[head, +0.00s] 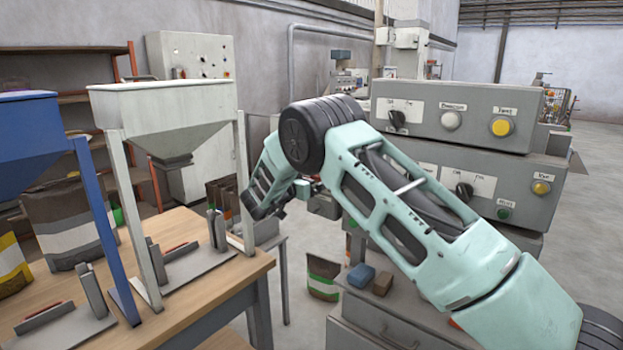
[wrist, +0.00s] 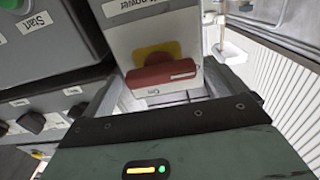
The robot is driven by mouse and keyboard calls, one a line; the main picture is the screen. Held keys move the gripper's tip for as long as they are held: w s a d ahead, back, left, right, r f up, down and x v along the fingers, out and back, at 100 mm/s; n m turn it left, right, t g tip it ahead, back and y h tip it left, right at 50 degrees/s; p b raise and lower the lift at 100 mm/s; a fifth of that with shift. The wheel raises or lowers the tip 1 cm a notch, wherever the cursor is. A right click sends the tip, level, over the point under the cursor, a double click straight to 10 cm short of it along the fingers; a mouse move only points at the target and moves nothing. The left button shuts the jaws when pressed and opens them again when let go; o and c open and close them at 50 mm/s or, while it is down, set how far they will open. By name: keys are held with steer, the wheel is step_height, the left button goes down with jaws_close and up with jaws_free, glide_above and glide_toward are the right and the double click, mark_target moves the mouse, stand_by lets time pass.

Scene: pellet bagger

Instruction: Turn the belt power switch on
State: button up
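The belt power switch (wrist: 163,74) is a red rotary handle on a yellow plate. It sits on a grey box face under a partly cut-off label ending in "power" (wrist: 132,6). The handle lies nearly crosswise in the wrist view, with a white mark toward its right end. A small "On" label (wrist: 153,104) shows below it. My gripper (wrist: 167,84) is open, with its fingers either side of the handle. I cannot tell whether they touch it. In the head view the switch is not visible, and my arm hides most of the gripper.
Control boxes with knobs and buttons (head: 455,117) stand close at the right, and a "Start" panel (wrist: 40,40) is left of the switch. A wooden table (head: 200,290) with hoppers (head: 165,108) is at the left. Bags and blocks (head: 361,276) sit low beyond my arm.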

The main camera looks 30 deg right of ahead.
steer(key=c, duration=0.8)
steer(key=shift+f+b, duration=0.1)
steer(key=shift+b, duration=0.3)
steer(key=m+b, duration=0.9)
steer(key=b, duration=0.2)
steer(key=m+b, duration=0.8)
steer(key=b, duration=0.4)
steer(key=shift+s+f+m, duration=0.1)
steer(key=shift+f+m, duration=0.1)
steer(key=shift+m, duration=0.2)
steer(key=o, duration=1)
steer(key=shift+r, duration=0.15)
